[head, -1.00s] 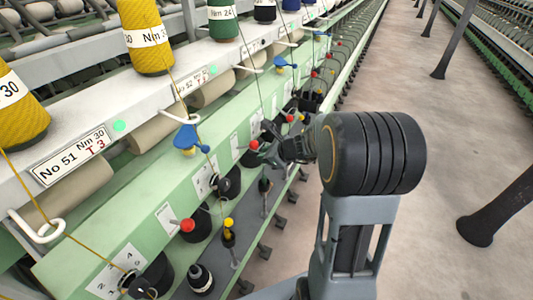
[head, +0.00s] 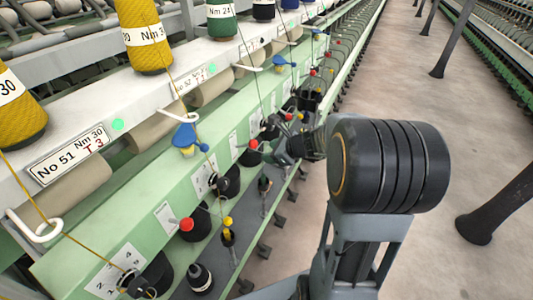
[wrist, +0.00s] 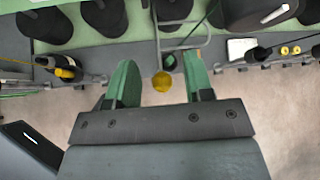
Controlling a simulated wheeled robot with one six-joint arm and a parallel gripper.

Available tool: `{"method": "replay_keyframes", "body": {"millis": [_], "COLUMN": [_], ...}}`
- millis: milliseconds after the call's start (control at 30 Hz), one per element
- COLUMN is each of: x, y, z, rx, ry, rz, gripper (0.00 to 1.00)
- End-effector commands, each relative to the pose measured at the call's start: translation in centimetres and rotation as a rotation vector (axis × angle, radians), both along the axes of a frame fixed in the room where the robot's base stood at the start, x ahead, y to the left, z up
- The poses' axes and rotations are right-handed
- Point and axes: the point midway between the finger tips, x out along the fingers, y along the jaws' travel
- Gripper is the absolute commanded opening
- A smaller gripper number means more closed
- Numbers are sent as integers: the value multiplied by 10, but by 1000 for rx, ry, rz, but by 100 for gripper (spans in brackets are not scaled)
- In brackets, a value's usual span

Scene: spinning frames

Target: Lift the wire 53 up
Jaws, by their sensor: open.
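In the head view several wires run down from the spools across the green spinning frame. The plate at the left reads No 51 and the one after it No 52. The thin dark wire (head: 256,82) below the green spool (head: 222,22) comes after these, and its number is too small to read. My gripper (head: 275,130) is beside the machine near the lower part of that wire, partly hidden by my arm. In the wrist view my gripper (wrist: 160,75) is open, with a yellow knob (wrist: 162,82) showing between its green fingers. I see no wire clearly between them.
Red knobs (head: 187,224) and blue-yellow guides (head: 186,138) stick out from the machine front. Dark bobbins (wrist: 104,16) line the rail in the wrist view. The aisle floor (head: 430,120) at the right is open, with dark posts (head: 500,205) further right.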

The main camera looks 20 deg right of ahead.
Motion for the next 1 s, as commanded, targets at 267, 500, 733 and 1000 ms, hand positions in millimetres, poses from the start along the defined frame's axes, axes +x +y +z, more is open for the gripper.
{"method": "replay_keyframes", "body": {"millis": [267, 500, 733, 1000], "x": [-38, -59, -67, -67], "y": [-27, -41, -45, -45], "z": [35, 55, 62, 63], "rx": [-3, -1, 0, -1], "ry": [-4, -2, 0, 1], "rz": [-5, -3, 0, 0], "gripper": [48, 48, 48, 48]}}
